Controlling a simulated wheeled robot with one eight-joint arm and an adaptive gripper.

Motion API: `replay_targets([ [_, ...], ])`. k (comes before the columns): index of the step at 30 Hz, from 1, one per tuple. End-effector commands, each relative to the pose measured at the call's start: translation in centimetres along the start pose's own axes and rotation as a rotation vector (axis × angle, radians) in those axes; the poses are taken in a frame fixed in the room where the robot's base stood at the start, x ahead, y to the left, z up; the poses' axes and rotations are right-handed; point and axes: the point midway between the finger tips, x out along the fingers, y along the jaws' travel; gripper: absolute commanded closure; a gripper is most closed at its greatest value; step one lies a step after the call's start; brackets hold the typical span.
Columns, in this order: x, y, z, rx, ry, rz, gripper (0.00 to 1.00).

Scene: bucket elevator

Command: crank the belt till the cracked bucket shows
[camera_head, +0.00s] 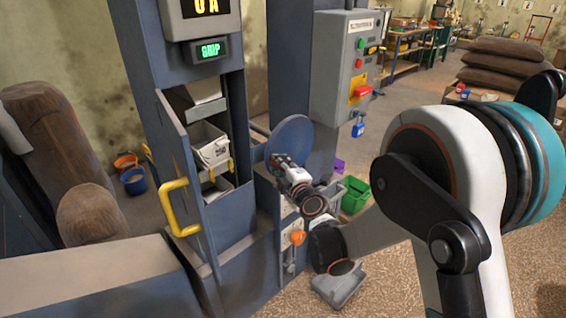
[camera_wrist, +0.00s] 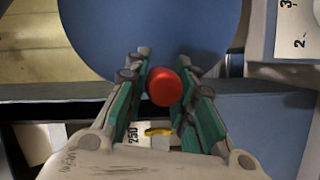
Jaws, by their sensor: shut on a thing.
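The blue crank disc (camera_head: 290,138) sits on the side of the elevator casing (camera_head: 150,70) and also fills the top of the wrist view (camera_wrist: 150,35). My gripper (camera_wrist: 164,90) is shut on the red crank knob (camera_wrist: 163,87), with a finger on each side. In the head view my gripper (camera_head: 281,162) is at the disc's lower left, and the knob is hidden there. Through the open hatch a grey bucket (camera_head: 209,148) shows on the belt, with part of another bucket (camera_head: 201,92) above it. I cannot make out a crack in either.
The hatch door (camera_head: 179,190) with its yellow handle stands open. A green display (camera_head: 209,50) reads "GRIP". A grey control box (camera_head: 345,60) with a red switch hangs right of the disc. An orange-knobbed lever (camera_head: 298,238) is below my wrist. A green crate (camera_head: 355,194) stands on the floor.

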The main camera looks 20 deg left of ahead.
Motion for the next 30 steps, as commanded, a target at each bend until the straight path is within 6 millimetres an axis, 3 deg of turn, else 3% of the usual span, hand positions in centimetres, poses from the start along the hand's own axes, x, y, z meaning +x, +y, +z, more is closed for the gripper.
replay_targets([
  [14, -0.04, -0.11, -0.13, -0.014, -0.001, 0.007, 1.00],
  [15, -0.04, -0.10, -0.13, -0.014, -0.001, 0.007, 0.72],
  [17, -0.04, -0.11, -0.13, -0.014, -0.001, 0.006, 0.58],
  [30, -0.75, -0.12, -0.12, -0.013, -0.001, 0.006, 0.56],
])
